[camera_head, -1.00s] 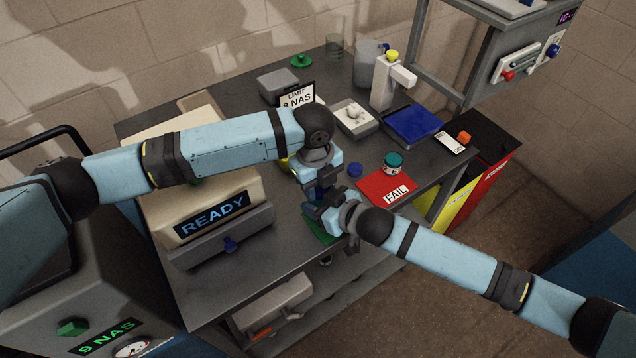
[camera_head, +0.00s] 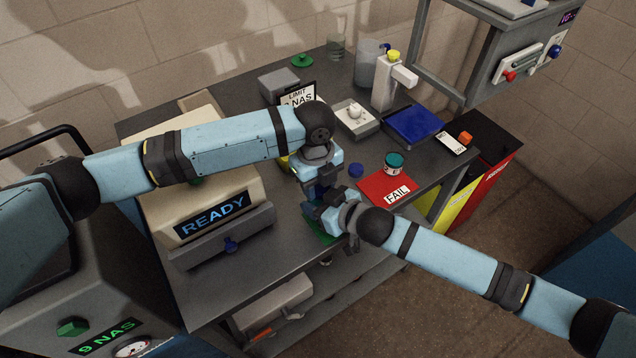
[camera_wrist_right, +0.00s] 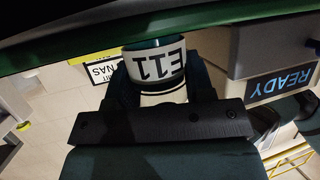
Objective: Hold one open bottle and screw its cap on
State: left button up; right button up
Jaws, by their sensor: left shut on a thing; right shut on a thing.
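In the head view my left gripper (camera_head: 318,188) comes down over the front of the table, and its fingertips are partly hidden. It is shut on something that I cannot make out. My right gripper (camera_head: 332,214) is close beside and below it. In the right wrist view my right gripper (camera_wrist_right: 160,95) is shut on a bottle with a white label (camera_wrist_right: 155,65) reading E11. Its fingers lie on both sides of the bottle's narrower white end. The picture is upside down there. I cannot tell whether a cap is on this bottle.
A green mat (camera_head: 316,234) lies below the grippers. A blue cap (camera_head: 355,170) lies to their right. A teal-capped jar (camera_head: 393,162) stands on the red FAIL card (camera_head: 376,184). The READY machine (camera_head: 225,200) is at left. A blue tray (camera_head: 414,124) lies at the back right.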

pick_arm(q)
jog(key=shift+r, duration=0.3)
dwell(0.5)
jog(key=shift+f, duration=0.5)
dwell(0.3)
jog(key=o, duration=1)
jog(key=shift+r, duration=0.1)
jog(key=shift+r, duration=2.25)
jog(key=shift+c, duration=0.2)
